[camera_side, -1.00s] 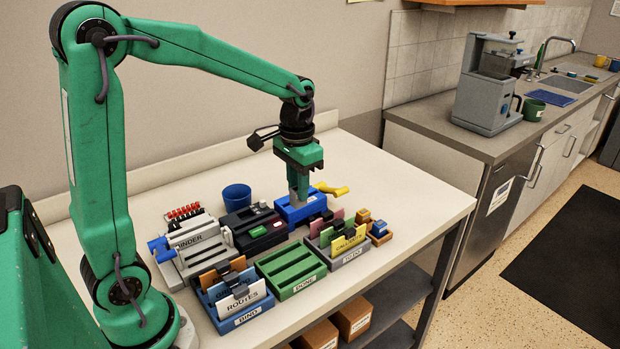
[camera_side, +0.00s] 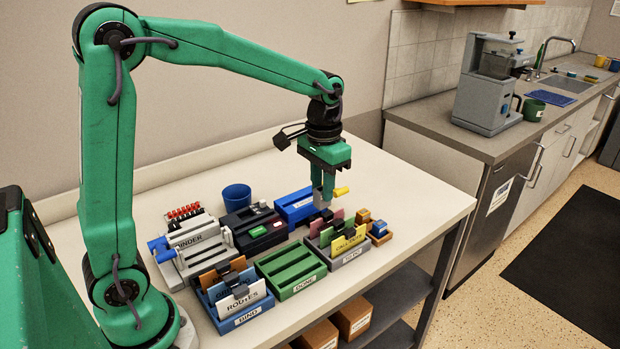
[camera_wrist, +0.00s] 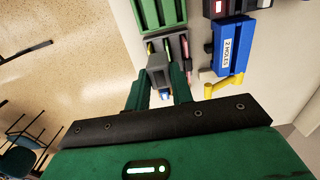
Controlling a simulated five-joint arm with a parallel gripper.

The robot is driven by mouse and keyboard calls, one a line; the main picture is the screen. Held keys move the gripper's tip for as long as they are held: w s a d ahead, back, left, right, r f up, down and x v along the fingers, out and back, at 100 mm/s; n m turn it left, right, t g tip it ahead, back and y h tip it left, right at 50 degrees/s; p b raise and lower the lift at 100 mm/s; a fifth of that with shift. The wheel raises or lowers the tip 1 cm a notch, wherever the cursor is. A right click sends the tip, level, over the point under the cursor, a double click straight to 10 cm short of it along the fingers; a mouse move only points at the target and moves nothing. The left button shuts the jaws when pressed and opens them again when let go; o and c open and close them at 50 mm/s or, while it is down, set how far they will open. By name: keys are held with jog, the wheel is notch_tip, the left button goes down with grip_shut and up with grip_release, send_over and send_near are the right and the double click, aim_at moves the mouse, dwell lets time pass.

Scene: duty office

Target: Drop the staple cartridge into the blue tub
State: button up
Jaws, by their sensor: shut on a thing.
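My gripper (camera_side: 322,192) is over the table near the blue hole punch and the grey TO DO tray, to the right of the tub. In the wrist view my gripper (camera_wrist: 160,88) is shut on a small grey block, which looks like the staple cartridge (camera_wrist: 158,66). The tub does not show in the wrist view.
The blue hole punch (camera_side: 293,208) with its yellow handle and the black device (camera_side: 253,231) lie between gripper and tub. The grey TO DO tray (camera_side: 350,256), green DONE tray (camera_side: 291,270), blue BIND tray (camera_side: 243,318) and grey binder (camera_side: 190,250) stand in front. The table's right side is clear.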

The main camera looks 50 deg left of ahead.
jog(key=s+a+f, duration=0.2)
jog(key=a, duration=0.7)
jog(key=s+a+f, duration=0.2)
jog(key=a, duration=0.8)
jog(key=s+a+f, duration=0.1)
jog(key=s+a, duration=0.1)
jog(key=a, duration=0.7)
jog(key=shift+a+f, duration=0.25)
jog(key=shift+f, duration=0.15)
jog(key=shift+f, duration=0.1)
jog(key=shift+f, duration=2.9)
jog(key=o, duration=1)
jog(key=shift+o, duration=0.2)
